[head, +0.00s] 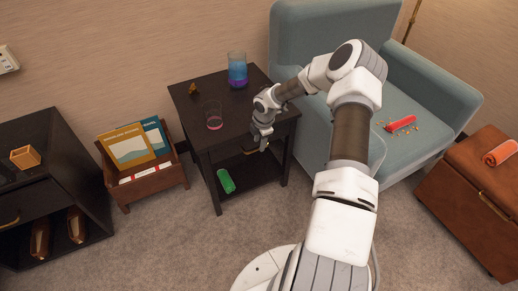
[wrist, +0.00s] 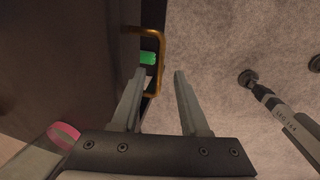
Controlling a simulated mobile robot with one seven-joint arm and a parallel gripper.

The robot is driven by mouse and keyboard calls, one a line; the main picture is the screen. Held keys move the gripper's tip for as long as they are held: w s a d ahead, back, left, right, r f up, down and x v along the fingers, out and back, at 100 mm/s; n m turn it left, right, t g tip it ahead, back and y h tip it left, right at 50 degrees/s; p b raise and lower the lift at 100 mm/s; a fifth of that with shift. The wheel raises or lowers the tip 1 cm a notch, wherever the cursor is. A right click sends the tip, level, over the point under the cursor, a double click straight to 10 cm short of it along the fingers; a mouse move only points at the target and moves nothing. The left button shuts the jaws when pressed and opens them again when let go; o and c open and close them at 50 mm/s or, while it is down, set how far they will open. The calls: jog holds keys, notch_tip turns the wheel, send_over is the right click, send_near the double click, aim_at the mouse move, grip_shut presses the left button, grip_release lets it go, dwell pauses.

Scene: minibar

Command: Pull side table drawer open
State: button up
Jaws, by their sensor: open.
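The dark side table (head: 190,112) stands left of the armchair, with a drawer under its top and an open lower shelf. My gripper (head: 262,145) is at the drawer front, near the table's front edge. In the wrist view the brass drawer handle (wrist: 161,62) sticks out from the drawer front, just beyond my fingertips. My gripper (wrist: 160,76) is open, its two fingers apart, and nothing is held between them. The handle's outer bar lies roughly in line with the gap. In the head view my gripper hides most of the handle.
A blue-purple glass (head: 237,70) and a clear glass (head: 213,115) stand on the tabletop. A green object (head: 226,180) lies on the lower shelf. The armchair (head: 285,40) is close on the right, a wooden magazine box (head: 150,186) on the left. Carpet in front is clear.

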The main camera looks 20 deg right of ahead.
jog(key=shift+w+f, duration=0.15)
jog(key=shift+f, duration=0.5)
jog(key=shift+w+f, duration=0.15)
jog(key=shift+f, duration=0.5)
grip_shut()
dwell(0.5)
